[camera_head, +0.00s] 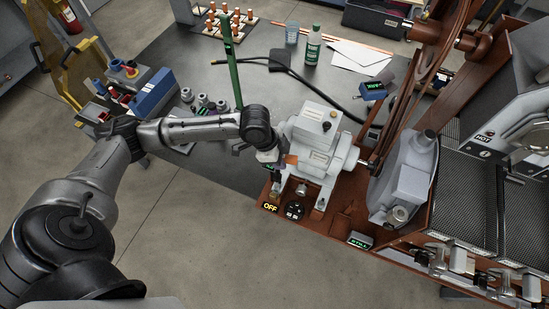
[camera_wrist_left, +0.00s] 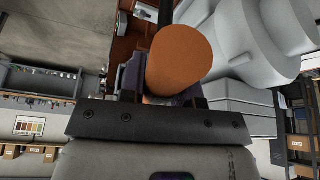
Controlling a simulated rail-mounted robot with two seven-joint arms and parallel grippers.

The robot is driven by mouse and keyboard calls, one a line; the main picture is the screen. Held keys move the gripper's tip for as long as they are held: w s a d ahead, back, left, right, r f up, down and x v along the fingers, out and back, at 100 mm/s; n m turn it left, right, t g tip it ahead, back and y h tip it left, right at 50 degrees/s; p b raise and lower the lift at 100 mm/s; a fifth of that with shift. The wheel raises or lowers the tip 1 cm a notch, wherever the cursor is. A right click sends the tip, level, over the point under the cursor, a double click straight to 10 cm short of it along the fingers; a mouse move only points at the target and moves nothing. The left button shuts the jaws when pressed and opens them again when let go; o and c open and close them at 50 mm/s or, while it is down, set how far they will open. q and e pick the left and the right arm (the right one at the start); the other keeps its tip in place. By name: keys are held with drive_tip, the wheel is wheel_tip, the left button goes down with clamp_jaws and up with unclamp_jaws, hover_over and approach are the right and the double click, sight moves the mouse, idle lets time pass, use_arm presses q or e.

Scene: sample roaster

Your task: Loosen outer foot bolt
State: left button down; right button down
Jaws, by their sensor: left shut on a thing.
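The grey motor (camera_head: 318,135) stands on the brown machine base, with feet along its front edge. A foot bolt (camera_head: 301,189) shows on the front foot, and another foot (camera_head: 321,203) is to its right. My left gripper (camera_head: 272,160) is beside the motor's left side. It is shut on a tool with a thick orange handle (camera_wrist_left: 180,60), which also shows as a small orange patch in the head view (camera_head: 291,160). A dark shaft (camera_wrist_left: 165,12) runs away from the handle. The tool's far end is hidden, so I cannot tell whether it touches a bolt. My right gripper is not in view.
A dark bench (camera_head: 190,50) behind holds a green bottle (camera_head: 313,45), white paper (camera_head: 360,57) and a black cable. The floor at front left is clear.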

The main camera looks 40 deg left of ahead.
use_arm(q)
drive_tip(key=shift+w+d+r+m+g, duration=0.1)
drive_tip(key=shift+m+g, duration=0.1)
drive_tip(key=shift+m, duration=0.45)
drive_tip(key=shift+w+m+g, duration=0.1)
drive_tip(key=shift+m+g, duration=0.1)
drive_tip(key=shift+m, duration=0.45)
drive_tip(key=shift+s+p, duration=0.1)
drive_tip(key=shift+p, duration=0.65)
drive_tip(key=shift+f+b, duration=0.85)
drive_tip(key=shift+f, duration=3.2)
